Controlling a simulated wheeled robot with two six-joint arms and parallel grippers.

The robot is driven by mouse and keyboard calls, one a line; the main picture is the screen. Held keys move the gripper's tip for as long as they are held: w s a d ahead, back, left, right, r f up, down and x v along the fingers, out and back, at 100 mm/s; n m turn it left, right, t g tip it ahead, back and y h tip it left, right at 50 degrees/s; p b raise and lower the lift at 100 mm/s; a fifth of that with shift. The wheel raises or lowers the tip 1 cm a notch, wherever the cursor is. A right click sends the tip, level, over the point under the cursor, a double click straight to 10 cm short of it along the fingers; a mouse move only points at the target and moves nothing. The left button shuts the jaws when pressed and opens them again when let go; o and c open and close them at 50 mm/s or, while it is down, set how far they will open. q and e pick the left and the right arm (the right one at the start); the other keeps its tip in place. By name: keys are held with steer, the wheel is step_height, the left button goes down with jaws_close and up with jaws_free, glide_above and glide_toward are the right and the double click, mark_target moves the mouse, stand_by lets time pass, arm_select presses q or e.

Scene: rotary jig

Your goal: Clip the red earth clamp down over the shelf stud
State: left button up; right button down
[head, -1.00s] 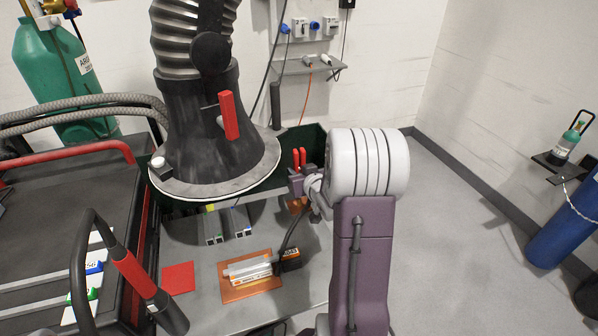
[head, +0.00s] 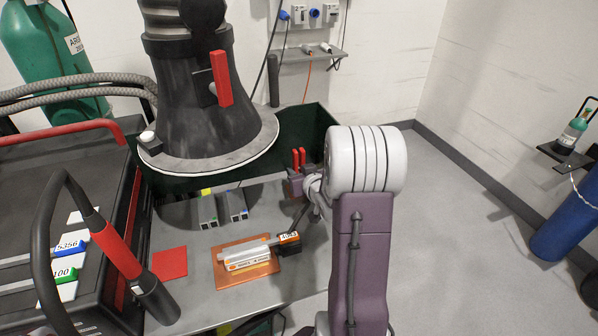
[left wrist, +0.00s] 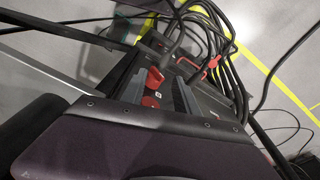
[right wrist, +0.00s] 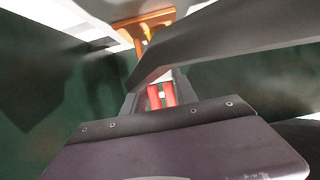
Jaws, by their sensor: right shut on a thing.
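The red earth clamp shows as two red handles (head: 298,158) at my right gripper (head: 298,184) in the head view. My right gripper is shut on it; the red handles also show between its fingers (right wrist: 161,98) in the right wrist view. A dark cable hangs below the gripper. An orange-copper piece (right wrist: 143,27) lies beyond the fingers in the right wrist view; I cannot tell whether it carries the stud. The clamp's jaws and the stud are not clear in any view. My left gripper (left wrist: 158,98) is open in the left wrist view, with red knobs beyond its fingers.
A dark fume hood (head: 212,120) hangs over the bench (head: 195,270). A copper plate (head: 228,268) carries a silver-and-orange bar (head: 250,255). A red square (head: 170,263) lies beside it. A torch (head: 122,262) stands at left.

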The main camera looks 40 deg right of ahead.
steer(key=shift+f+b, duration=0.45)
steer(key=shift+b, duration=0.1)
stand_by(0.6)
steer(key=c, duration=0.9)
jaws_free()
steer(key=shift+s+f, duration=0.1)
steer(key=v, duration=0.3)
steer(key=shift+s+r+p, duration=0.15)
steer(key=shift+r+p, duration=0.15)
steer(key=b+v, duration=0.3)
steer(key=shift+s+a+f+b, duration=0.2)
steer(key=shift+s+b, duration=0.1)
steer(key=shift+s, duration=0.1)
steer(key=shift+s+a+r+b, duration=0.3)
steer(key=shift+s+r+b, duration=0.35)
steer(key=shift+s, duration=0.15)
